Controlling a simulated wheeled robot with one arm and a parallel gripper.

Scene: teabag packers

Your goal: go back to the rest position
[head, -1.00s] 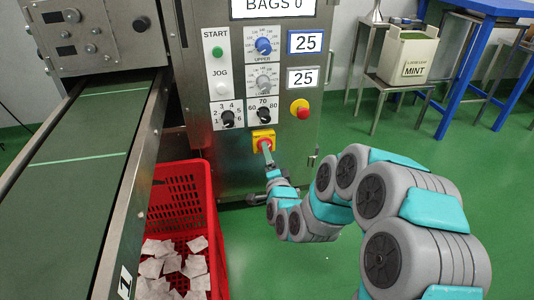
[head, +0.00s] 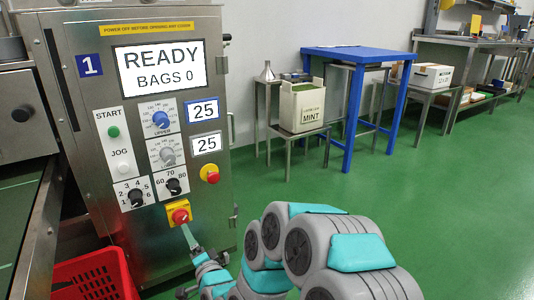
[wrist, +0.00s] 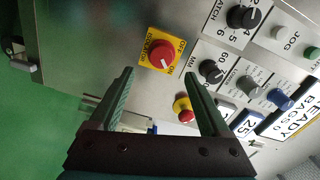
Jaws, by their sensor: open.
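My gripper (head: 187,232) is in front of the lower part of packing machine 1 (head: 205,110), just below the red isolator knob (head: 180,216) on its yellow plate. In the wrist view my gripper (wrist: 158,74) is open and empty, its two fingers apart. The red knob (wrist: 162,54) shows beyond the fingertips, and its white mark points toward ON. The machine's screen (head: 160,67) reads READY, BAGS 0. In the head view my arm stretches from the lower right toward the machine.
A red crate (head: 95,275) stands at the lower left beside the conveyor (head: 35,235). A red stop button (head: 210,173) sits above right of the isolator. A MINT box (head: 302,105) and a blue table (head: 358,52) stand behind. Green floor is free at right.

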